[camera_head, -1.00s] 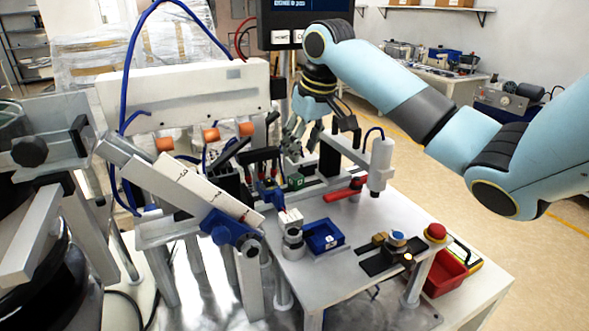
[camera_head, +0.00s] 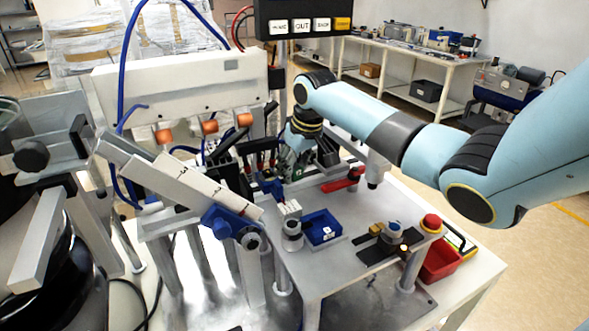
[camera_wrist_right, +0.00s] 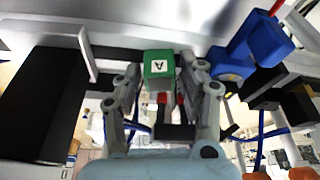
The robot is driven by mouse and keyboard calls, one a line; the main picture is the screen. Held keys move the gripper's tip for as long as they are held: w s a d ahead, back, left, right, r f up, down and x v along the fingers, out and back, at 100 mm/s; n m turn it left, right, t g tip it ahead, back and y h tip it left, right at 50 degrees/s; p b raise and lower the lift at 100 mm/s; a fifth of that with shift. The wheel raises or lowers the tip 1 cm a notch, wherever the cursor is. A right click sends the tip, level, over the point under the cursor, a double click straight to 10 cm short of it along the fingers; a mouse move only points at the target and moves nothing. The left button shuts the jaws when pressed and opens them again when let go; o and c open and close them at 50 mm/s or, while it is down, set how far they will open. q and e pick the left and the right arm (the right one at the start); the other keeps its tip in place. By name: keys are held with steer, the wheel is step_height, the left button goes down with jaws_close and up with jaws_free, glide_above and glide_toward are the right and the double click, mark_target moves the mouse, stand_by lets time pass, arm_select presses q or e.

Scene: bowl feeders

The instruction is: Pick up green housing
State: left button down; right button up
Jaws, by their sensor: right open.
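The green housing (camera_wrist_right: 159,64) is a small green block with a white label marked "A". In the right wrist view it sits between the tips of my right gripper (camera_wrist_right: 160,85), whose fingers are spread to either side of it. I cannot tell whether the fingers touch it. In the head view my right gripper (camera_head: 294,152) points down at the back of the small table, and the housing is mostly hidden around it. My left gripper is not in view.
A blue tray (camera_head: 322,227) and a red-handled clamp (camera_head: 342,182) stand nearby on the grey table. A red emergency button (camera_head: 432,222) and a red bin (camera_head: 440,262) are at the right. The feeder track (camera_head: 180,180) slopes down at the left. A blue part (camera_wrist_right: 250,50) is close beside the gripper.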

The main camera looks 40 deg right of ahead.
steer(key=c, duration=0.8)
